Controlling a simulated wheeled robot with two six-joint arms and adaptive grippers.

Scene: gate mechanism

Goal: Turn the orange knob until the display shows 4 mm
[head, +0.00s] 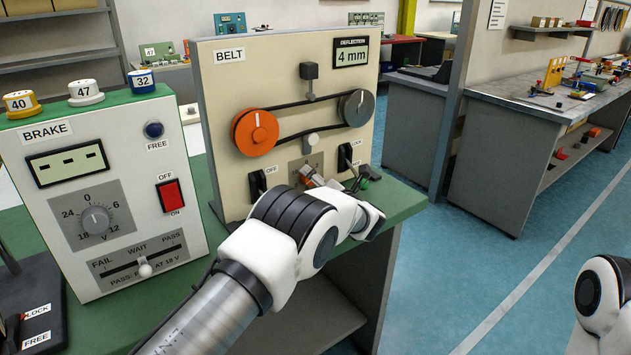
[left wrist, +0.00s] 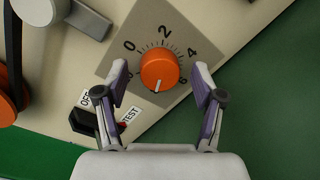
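The orange knob (left wrist: 159,72) shows in the left wrist view on a grey dial plate marked 0, 2, 4 and 6. A white line on the knob points toward the bottom of the picture. My left gripper (left wrist: 161,80) is open, one finger on each side of the knob, with gaps visible between fingers and knob. The display (head: 351,52) at the panel's top right reads 4 mm. My right gripper is out of view; only a right arm link shows at the right edge.
The BELT panel (head: 300,75) carries an orange pulley (head: 255,132), a grey pulley (head: 356,108) and a belt. An OFF/TEST switch (left wrist: 85,122) is close to the left finger. The BRAKE box (head: 110,195) stands left on the green bench. Floor is free to the right.

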